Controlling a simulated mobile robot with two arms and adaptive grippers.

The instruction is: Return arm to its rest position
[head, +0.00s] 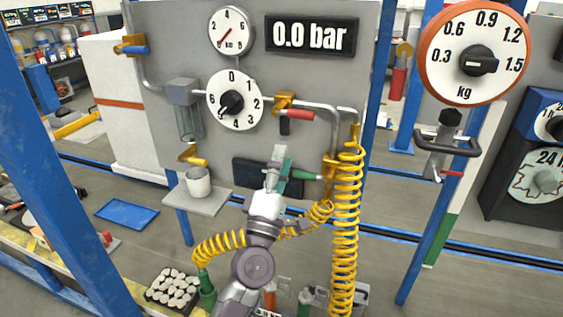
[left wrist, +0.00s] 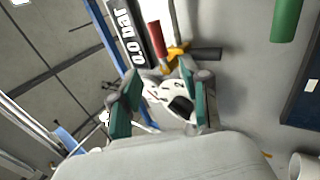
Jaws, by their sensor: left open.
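My left gripper (head: 280,165) is in front of the grey panel (head: 170,50), below the red-handled valve (head: 297,114). In the left wrist view my left gripper (left wrist: 160,88) has its two green-padded fingers apart, with nothing held between them. The white numbered dial (left wrist: 165,95) shows behind the gap, with the red valve handle (left wrist: 156,38) above it. In the head view a green handle (head: 308,175) is just right of the fingers; contact cannot be told. My right gripper is not in view.
A yellow coiled hose (head: 345,220) hangs right of my arm, and another yellow coil (head: 218,246) lies left of it. A white cup (head: 198,181) stands on a small shelf at left. The display (head: 311,36) reads 0.0 bar. Blue posts flank the panel.

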